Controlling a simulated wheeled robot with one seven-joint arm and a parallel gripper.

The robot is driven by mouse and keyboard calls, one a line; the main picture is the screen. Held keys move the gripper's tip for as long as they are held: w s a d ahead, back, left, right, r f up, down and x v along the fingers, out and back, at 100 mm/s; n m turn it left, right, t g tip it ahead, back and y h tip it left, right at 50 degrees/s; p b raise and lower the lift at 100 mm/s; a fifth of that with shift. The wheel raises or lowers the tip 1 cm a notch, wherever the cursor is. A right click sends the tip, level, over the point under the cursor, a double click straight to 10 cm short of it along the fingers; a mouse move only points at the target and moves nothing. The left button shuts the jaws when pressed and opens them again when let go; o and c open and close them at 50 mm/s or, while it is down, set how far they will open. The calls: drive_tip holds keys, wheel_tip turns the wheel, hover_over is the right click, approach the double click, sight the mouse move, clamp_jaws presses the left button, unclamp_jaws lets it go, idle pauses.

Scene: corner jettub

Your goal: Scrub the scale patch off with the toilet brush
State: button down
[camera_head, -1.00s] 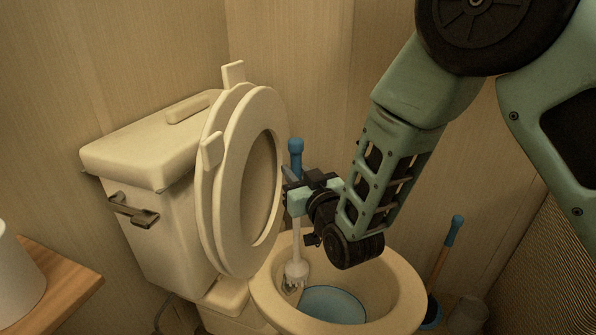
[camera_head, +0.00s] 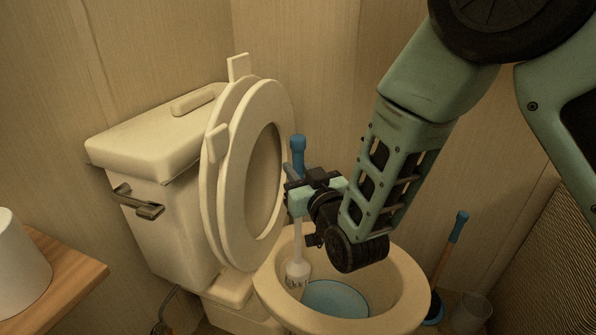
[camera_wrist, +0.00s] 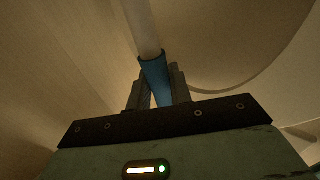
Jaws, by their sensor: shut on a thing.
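The toilet brush stands nearly upright in the head view, with a blue handle (camera_head: 298,152), a white shaft and a white head (camera_head: 297,271). My gripper (camera_head: 299,190) is shut around the lower handle. The wrist view shows the fingers (camera_wrist: 158,88) on both sides of the blue handle (camera_wrist: 154,76). The brush head is inside the toilet bowl (camera_head: 408,290), at its back left inner wall, above the blue water (camera_head: 336,299). Small dark marks show at the lower end of the head; I cannot tell bristles from scale patch there.
The raised seat and lid (camera_head: 222,190) stand just left of the brush, against the tank (camera_head: 150,150). A plunger (camera_head: 450,250) and a clear container (camera_head: 470,313) stand right of the bowl. A wooden shelf (camera_head: 70,275) with a white roll (camera_head: 18,262) is at left.

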drive_tip(key=shift+w+d, duration=0.25)
drive_tip(key=shift+w, duration=0.65)
drive_tip(key=shift+w+f, duration=0.1)
drive_tip(key=shift+w+d+b, duration=0.15)
drive_tip(key=shift+w, duration=0.35)
drive_tip(key=shift+w+d+b, duration=0.15)
drive_tip(key=shift+w, duration=0.35)
drive_tip(key=shift+s+f, duration=0.1)
drive_tip(key=shift+s+a+f, duration=0.1)
drive_tip(key=shift+s+a, duration=0.25)
drive_tip(key=shift+s, duration=0.5)
